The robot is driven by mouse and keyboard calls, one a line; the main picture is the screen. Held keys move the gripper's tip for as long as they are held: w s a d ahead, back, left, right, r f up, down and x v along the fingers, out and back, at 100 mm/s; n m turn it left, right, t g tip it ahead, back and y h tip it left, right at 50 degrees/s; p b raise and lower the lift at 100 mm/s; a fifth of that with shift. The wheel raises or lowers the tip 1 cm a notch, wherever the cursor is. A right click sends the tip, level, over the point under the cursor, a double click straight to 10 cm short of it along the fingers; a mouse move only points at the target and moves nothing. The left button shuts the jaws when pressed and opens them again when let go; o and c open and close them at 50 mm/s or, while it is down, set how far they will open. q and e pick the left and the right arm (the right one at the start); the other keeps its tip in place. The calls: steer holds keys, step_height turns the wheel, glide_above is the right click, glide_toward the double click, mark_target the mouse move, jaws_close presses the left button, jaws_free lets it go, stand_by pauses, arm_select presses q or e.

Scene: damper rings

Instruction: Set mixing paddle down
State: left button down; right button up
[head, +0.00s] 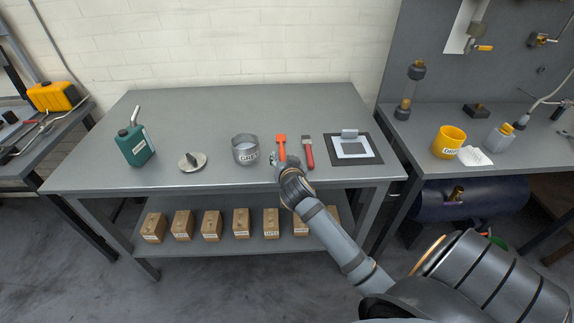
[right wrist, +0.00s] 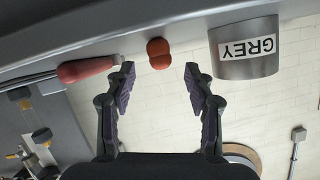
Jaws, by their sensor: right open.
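The orange mixing paddle (head: 281,142) lies on the grey workbench (head: 215,112), between the grey cup and a red-handled tool. In the right wrist view the orange end of the paddle (right wrist: 158,52) shows between and just beyond my fingertips; the rest of it is hidden. My right gripper (head: 275,160) is at the near end of the paddle, and in its wrist view (right wrist: 160,80) its jaws stand wide apart with clear space on both sides of the paddle. My left gripper is not in view.
The cup labelled GREY (head: 245,154) stands close on the left, and the red-handled tool (head: 309,156) lies close on the right. A framed pad (head: 371,149), a grey disc with a knob (head: 192,166) and a green can (head: 136,150) are farther off. The back of the bench is clear.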

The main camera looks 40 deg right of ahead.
steer(key=v, duration=0.8)
steer(key=shift+s+a+r, duration=0.15)
steer(key=shift+s, duration=0.2)
steer(key=s+a+f+n+g+y, duration=0.3)
steer(key=s+a+f+n+g, duration=0.15)
steer(key=s+f, duration=0.4)
steer(key=s+a+f+n+g+y, duration=0.25)
steer(key=s+f+n+g, duration=0.2)
steer(key=s+f, duration=0.4)
steer(key=s+d+f+g+p, duration=0.1)
steer(key=s+f+p, duration=0.1)
steer(key=f, duration=0.8)
steer(key=s+d+f+p, duration=0.1)
steer(key=f, duration=1)
steer(key=s+f+p, duration=0.1)
steer(key=s+f, duration=0.6)
steer(key=s, duration=0.2)
steer(key=s+d+f+g+p, duration=0.1)
steer(key=s+f+p, duration=0.1)
steer(key=s+f, duration=0.5)
steer(key=s, duration=0.3)
